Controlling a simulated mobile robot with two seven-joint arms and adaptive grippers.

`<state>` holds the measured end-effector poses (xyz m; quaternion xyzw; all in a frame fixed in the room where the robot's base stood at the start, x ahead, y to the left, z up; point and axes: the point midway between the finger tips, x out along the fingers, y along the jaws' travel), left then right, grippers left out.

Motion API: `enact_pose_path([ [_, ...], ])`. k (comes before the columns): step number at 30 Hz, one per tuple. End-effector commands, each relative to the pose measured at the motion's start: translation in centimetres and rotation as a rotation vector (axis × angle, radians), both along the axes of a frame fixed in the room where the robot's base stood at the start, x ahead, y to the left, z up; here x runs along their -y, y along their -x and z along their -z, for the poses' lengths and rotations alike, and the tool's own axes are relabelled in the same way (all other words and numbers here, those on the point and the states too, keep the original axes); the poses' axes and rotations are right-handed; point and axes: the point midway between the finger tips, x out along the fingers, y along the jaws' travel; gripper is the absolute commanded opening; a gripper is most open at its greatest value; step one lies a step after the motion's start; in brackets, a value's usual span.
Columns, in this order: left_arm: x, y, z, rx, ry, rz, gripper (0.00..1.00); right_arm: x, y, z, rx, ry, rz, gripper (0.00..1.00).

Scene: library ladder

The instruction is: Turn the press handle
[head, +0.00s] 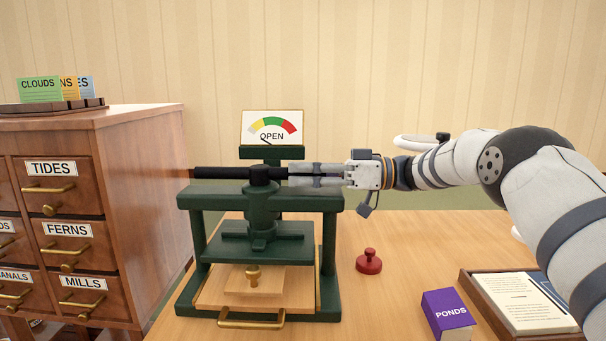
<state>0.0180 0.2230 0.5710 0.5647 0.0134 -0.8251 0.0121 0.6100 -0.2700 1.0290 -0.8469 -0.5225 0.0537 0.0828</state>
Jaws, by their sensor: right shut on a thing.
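A dark green press (260,199) stands on the wooden table. Its black handle (222,173) is a horizontal bar across the top of the screw. A dial (271,130) behind it reads OPEN. The press plate (262,240) is raised above a wooden board (240,296) with a small brass knob and a front brass pull. My right gripper (303,174) reaches in from the right and is shut on the right end of the press handle, which its fingers mostly hide. My left gripper is not in view.
A wooden card cabinet (150,200) with labelled drawers stands close on the left. A red knobbed object (369,262), a purple PONDS box (447,313) and a tray (474,305) with papers lie on the table at right. Bare table lies between the press and these.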

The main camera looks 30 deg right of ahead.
Motion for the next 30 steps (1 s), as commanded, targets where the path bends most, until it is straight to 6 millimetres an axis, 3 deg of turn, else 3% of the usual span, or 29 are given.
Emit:
enact_pose_path([
  [1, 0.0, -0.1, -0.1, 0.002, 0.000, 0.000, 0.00, 0.0, -0.1, -1.0, 0.018, -0.007, 0.007, 0.00],
  [2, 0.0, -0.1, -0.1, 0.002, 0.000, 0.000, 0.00, 0.0, -0.1, -1.0, 0.018, -0.007, 0.007, 0.22],
  [4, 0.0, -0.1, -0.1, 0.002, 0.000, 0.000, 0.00, 0.0, -0.1, -1.0, 0.019, -0.009, 0.006, 0.38],
  [5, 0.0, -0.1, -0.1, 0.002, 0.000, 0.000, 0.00, 0.0, -0.1, -1.0, 0.019, -0.009, 0.005, 0.40],
  [19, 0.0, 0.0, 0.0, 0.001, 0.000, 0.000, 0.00, 0.5, 0.2, -0.5, 0.009, -0.006, 0.004, 0.40],
  [30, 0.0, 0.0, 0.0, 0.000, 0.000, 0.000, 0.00, 8.5, 4.3, -0.6, 0.012, -0.006, 0.005, 0.40],
])
